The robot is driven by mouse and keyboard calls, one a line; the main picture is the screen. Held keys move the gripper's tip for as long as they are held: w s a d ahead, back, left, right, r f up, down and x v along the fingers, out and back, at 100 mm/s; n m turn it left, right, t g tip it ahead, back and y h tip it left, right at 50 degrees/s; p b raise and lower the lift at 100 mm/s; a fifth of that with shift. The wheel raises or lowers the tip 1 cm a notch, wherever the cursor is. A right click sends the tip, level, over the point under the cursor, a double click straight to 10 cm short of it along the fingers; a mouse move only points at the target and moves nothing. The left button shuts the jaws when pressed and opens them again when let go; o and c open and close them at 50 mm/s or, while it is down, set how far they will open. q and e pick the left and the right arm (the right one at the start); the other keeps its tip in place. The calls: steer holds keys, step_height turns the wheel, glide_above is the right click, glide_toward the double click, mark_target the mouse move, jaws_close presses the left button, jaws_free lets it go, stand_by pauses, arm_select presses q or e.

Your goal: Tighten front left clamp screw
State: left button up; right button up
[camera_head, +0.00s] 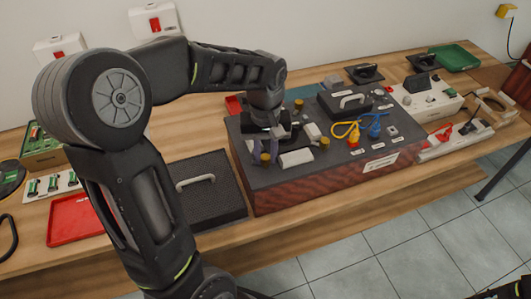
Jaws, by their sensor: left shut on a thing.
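A dark workstation box (330,182) with a reddish patterned front stands on the wooden table. Small brass-coloured clamp screws show on its top. The front left clamp screw (265,158) is near the box's left front corner. Another screw (324,142) is to its right, and one (298,104) is farther back. My left gripper (265,152) points down at the front left screw, with its fingers around it and shut on it. The gripper body and wrist hide part of the box top behind.
A pale block (297,158) lies close right of the left gripper. A dark handled cover (203,190) and a red tray (75,220) lie left of the box.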

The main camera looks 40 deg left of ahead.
arm_select(q)
jaws_close()
steer(key=shift+m, duration=0.3)
steer(key=m, duration=1)
steer(key=shift+m, duration=0.3)
steer(key=m, duration=1)
steer(key=shift+m, duration=0.4)
